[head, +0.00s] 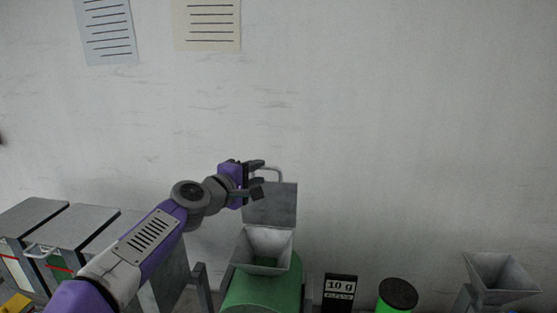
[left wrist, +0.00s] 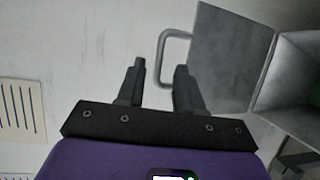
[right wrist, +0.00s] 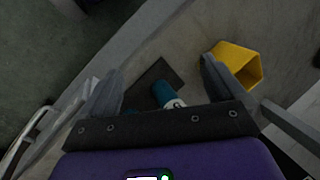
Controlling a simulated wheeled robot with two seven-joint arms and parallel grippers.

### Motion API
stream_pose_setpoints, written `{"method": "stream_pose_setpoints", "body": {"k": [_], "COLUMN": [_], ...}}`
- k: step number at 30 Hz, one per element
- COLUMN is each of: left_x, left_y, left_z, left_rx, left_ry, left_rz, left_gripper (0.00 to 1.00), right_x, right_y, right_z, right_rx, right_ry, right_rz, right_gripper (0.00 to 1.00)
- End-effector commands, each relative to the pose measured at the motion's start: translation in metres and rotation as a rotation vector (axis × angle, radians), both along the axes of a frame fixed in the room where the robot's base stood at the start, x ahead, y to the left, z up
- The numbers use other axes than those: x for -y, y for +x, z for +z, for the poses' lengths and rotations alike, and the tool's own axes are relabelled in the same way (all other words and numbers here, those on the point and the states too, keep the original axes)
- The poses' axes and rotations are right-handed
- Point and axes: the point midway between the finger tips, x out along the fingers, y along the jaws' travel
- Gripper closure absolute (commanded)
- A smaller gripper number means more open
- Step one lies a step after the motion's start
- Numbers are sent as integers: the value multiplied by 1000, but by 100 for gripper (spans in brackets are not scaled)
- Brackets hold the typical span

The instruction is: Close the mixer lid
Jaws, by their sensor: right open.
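The mixer lid (head: 270,204) is a grey plate standing open, upright at the back of the mixer's hopper (head: 263,250); the green mixer body (head: 262,292) is below. The lid (left wrist: 230,58) fills the upper right of the left wrist view, its loop handle (left wrist: 165,50) sticking out leftward. My left gripper (head: 262,180) is at the lid's upper left, beside the handle. In the left wrist view its fingers (left wrist: 160,80) are apart, with the handle just beyond the fingertips, near the right finger; contact cannot be told. My right gripper (right wrist: 160,85) is open, away from the mixer.
Grey lidded bins (head: 85,228) stand at left. A "10 g" display (head: 340,290), a black-topped green container (head: 398,293) and another hopper (head: 500,276) stand to the right. Below my right gripper are a blue cylinder (right wrist: 163,93) and a yellow container (right wrist: 230,57).

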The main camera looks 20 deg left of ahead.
Motion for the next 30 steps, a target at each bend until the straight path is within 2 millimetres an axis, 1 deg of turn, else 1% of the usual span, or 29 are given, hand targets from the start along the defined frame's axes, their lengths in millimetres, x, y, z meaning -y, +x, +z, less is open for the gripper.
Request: {"method": "stream_pose_setpoints", "body": {"k": [9, 15, 20, 28, 30], "left_x": [6, 9, 10, 10, 10], "left_y": [42, 63, 70, 71, 71], "left_z": [-2, -5, -7, -8, -8], "left_rx": [-3, -1, 0, 0, 0], "left_ry": [-3, -1, 0, 1, 1], "left_rz": [-4, -3, -1, 0, 0], "left_gripper": [64, 64, 64, 64, 75], "right_x": [0, 0, 0, 0, 0], "right_y": [0, 0, 0, 0, 0], "right_z": [30, 43, 46, 45, 45], "right_rx": [0, 0, 0, 0, 0], "right_ry": [0, 0, 0, 0, 0], "right_rz": [-1, 0, 0, 0, 0], "right_gripper": [4, 4, 4, 4, 4]}}
